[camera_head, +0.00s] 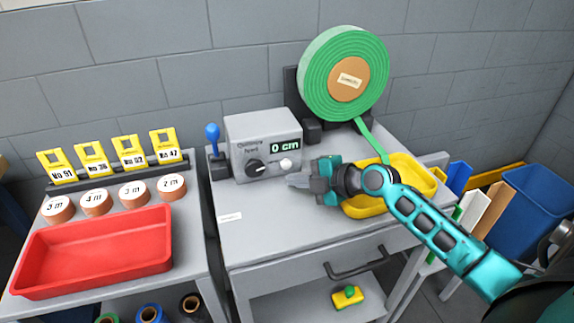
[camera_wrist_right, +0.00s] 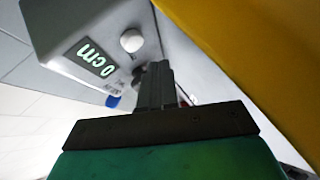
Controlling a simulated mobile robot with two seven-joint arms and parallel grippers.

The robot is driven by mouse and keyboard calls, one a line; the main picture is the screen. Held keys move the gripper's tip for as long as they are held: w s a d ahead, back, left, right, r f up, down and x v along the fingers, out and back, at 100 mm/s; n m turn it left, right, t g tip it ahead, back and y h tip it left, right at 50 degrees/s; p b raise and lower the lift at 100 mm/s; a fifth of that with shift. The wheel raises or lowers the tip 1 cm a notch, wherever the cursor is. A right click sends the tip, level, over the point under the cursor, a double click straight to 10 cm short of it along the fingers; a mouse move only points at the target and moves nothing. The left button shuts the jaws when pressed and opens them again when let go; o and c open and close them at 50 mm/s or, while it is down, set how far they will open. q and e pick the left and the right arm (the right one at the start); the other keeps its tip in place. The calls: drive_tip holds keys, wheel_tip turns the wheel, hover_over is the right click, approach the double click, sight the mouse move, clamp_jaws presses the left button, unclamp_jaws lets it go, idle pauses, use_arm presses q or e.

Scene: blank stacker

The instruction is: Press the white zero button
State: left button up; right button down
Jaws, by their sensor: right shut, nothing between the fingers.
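The white zero button (camera_head: 286,163) is on the front of a grey control box (camera_head: 243,136), right of a black dial (camera_head: 256,168) and below a display (camera_head: 284,147) reading "0 cm". In the right wrist view the white button (camera_wrist_right: 131,40) shows ahead of the fingers, beside the display (camera_wrist_right: 92,62). My right gripper (camera_head: 296,180) is shut and empty, just in front of the box, below and slightly right of the button. In the wrist view its fingers (camera_wrist_right: 157,84) are together, with a visible gap to the button. My left gripper is not in view.
A green roll (camera_head: 316,82) stands behind, its strip running down to a yellow tray (camera_head: 424,181) under my right arm. A blue-knobbed lever (camera_head: 212,135) stands left of the box. A red tray (camera_head: 160,240) and labelled rolls (camera_head: 133,192) are on the left table.

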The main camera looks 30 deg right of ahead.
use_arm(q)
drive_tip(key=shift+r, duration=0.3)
use_arm(e)
drive_tip(key=shift+s+a, duration=0.25)
drive_tip(key=shift+s, duration=0.6)
drive_tip(key=shift+s+a, duration=0.2)
drive_tip(key=shift+s, duration=0.65)
